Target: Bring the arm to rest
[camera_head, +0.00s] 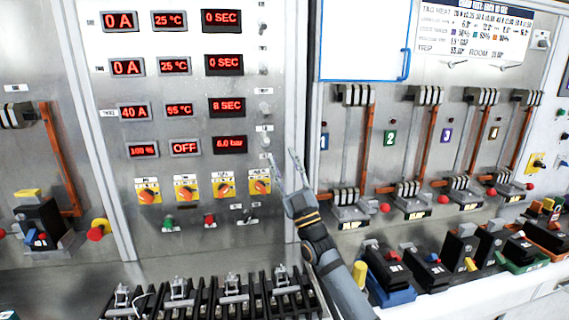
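My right gripper (283,166) is raised in front of the grey control panel (212,185), near its right edge. Its two thin fingers point up and stand apart, with nothing visible between them. My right forearm comes up from the bottom of the picture, right of centre. The fingertips overlap the panel beside the lower toggle switches; I cannot tell whether they touch it. My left arm and gripper are not in the picture.
Red displays (222,63) fill the panel above orange rotary knobs (186,189). Terminal blocks (232,290) stand below. Breakers (384,268) in coloured trays line the ledge at right. A blue-framed whiteboard (362,42) hangs above. A red push button (97,232) sticks out at left.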

